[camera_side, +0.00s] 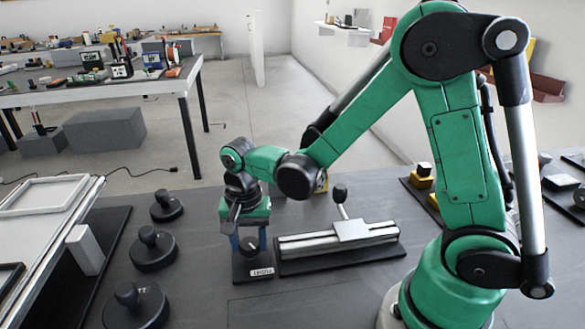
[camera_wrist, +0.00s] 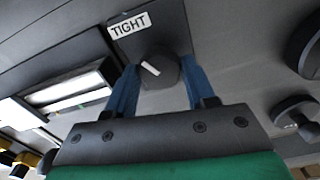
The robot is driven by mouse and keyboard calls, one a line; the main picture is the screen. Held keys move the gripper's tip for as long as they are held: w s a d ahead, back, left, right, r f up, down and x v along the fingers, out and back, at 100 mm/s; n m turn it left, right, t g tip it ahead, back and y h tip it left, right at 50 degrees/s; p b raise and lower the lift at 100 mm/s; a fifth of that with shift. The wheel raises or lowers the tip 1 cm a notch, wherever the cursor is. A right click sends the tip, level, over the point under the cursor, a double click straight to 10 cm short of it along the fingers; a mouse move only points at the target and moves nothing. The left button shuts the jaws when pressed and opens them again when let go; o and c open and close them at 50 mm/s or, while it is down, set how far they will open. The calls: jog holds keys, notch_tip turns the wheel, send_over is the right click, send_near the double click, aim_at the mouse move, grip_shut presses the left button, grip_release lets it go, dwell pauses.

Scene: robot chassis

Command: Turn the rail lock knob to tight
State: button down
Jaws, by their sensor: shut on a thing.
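The rail lock knob (camera_wrist: 165,77) is dark and round with a white pointer line, and it sits on a dark base plate (camera_wrist: 172,22). A white label reading TIGHT (camera_wrist: 130,25) is on that plate. In the wrist view the pointer line slants up and left, to the left-hand side of the knob. My gripper (camera_wrist: 158,72) has its two blue fingers shut on the knob, one on each side. In the side view my gripper (camera_side: 249,243) points down over the plate, with the knob (camera_side: 248,245) between the fingers and the TIGHT label (camera_side: 262,272) in front.
A silver rail with a white carriage (camera_side: 352,230) and a black-knobbed lever stands close right of the plate. Several black round knobs (camera_side: 153,249) stand to the left, near a pale framed tray (camera_side: 45,194). Yellow and black blocks (camera_side: 421,178) sit at the right.

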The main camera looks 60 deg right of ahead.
aim_at(249, 243)
jog(key=shift+c, duration=1.5)
grip_release()
jog(key=shift+r, duration=2.8)
